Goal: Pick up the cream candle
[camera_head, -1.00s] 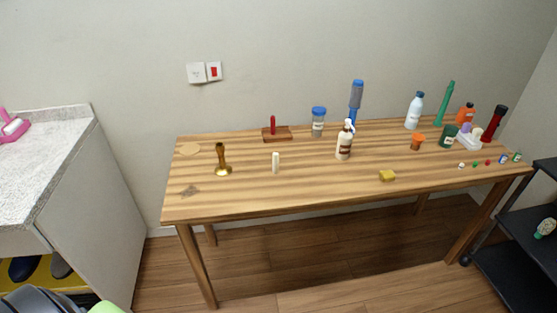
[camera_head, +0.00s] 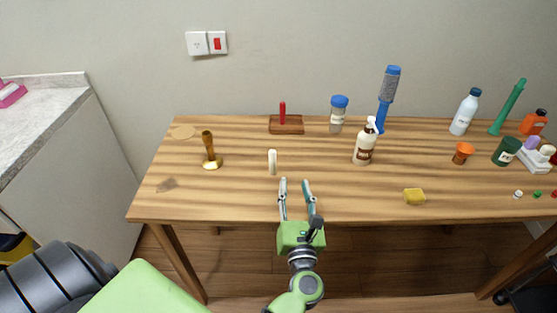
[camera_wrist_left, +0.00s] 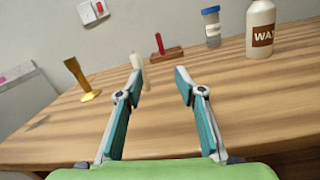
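The cream candle (camera_head: 272,162) stands upright on the wooden table (camera_head: 230,205), left of the table's middle. It also shows in the left wrist view (camera_wrist_left: 137,64), partly behind the left fingertip in the picture. My left gripper (camera_head: 293,182) is open and empty at the front edge of the table, just in front of the candle and slightly to its right. The fingers are apart from the candle in the head view. My right gripper is in neither view.
A brass candle holder (camera_head: 210,155) stands left of the candle. A red candle on a wooden block (camera_head: 286,125) is behind it. A wax bottle (camera_head: 365,145) and a yellow sponge-like block (camera_head: 414,196) are to the right. Several bottles crowd the right end.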

